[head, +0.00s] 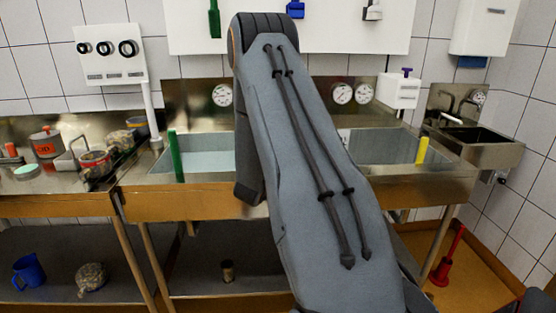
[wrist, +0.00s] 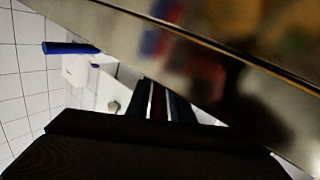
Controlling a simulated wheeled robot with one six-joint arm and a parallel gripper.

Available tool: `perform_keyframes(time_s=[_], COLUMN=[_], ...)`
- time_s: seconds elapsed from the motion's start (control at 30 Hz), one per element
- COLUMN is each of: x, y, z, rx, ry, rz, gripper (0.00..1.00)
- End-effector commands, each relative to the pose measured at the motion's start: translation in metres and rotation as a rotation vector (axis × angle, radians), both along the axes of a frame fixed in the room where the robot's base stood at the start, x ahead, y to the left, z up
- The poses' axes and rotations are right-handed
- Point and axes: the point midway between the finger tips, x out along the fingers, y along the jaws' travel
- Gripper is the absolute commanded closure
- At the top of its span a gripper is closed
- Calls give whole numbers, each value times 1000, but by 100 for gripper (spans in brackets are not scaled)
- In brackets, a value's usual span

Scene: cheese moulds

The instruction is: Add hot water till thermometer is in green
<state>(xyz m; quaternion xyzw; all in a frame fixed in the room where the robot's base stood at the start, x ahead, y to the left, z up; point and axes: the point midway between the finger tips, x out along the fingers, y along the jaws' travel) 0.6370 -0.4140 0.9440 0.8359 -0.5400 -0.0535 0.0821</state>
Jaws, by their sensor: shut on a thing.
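My arm crosses the middle of the head view and hides my gripper there. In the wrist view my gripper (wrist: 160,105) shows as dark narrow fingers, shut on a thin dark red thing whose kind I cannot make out. Round dial thermometers hang on the steel back wall: one on the left (head: 222,95) and two on the right (head: 342,93) (head: 363,93). Their needles and colour zones are too small to read. The left basin (head: 205,135) holds pale water. The right basin (head: 385,148) is partly behind my arm.
A green upright stick (head: 175,155) stands at the left basin, a yellow one (head: 422,150) at the right. A control box (head: 110,52) is on the wall. Pots crowd the left counter (head: 40,180). A shiny steel surface (wrist: 200,45) is close in the wrist view.

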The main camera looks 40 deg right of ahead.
Motion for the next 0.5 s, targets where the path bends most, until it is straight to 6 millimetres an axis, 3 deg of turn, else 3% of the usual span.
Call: perform_keyframes(time_s=[0.33, 0.37, 0.4, 0.5], x=[-1, -1, -1, -1], y=[-2, -2, -2, -1], z=[1, 1, 1, 1], rx=[-2, -2, -3, -2], ry=[1, 1, 1, 0], rz=[-7, -7, -7, -5], gripper=[100, 78, 71, 68])
